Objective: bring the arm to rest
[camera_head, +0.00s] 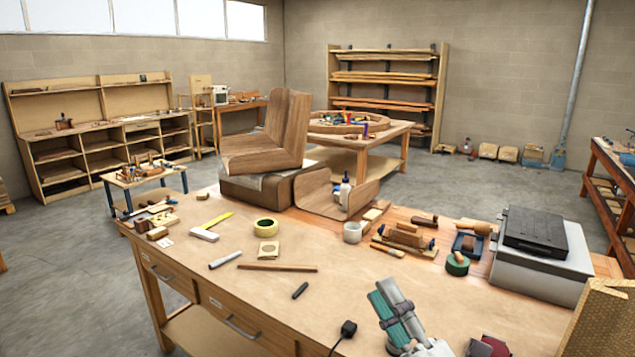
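My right gripper (395,305) shows at the bottom of the head view, over the front part of the workbench (330,245). Its grey and teal parts lie close together, and I cannot tell whether it is open or shut. No object shows clearly in it. My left gripper is not in view. A bent wooden lamination (278,140) stands on a dark block (255,188) at the back of the bench, well apart from the gripper. A second curved wooden piece (318,195) lies beside it.
A grey box with a black top (537,240) stands at the right. The bench's middle front is mostly clear.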

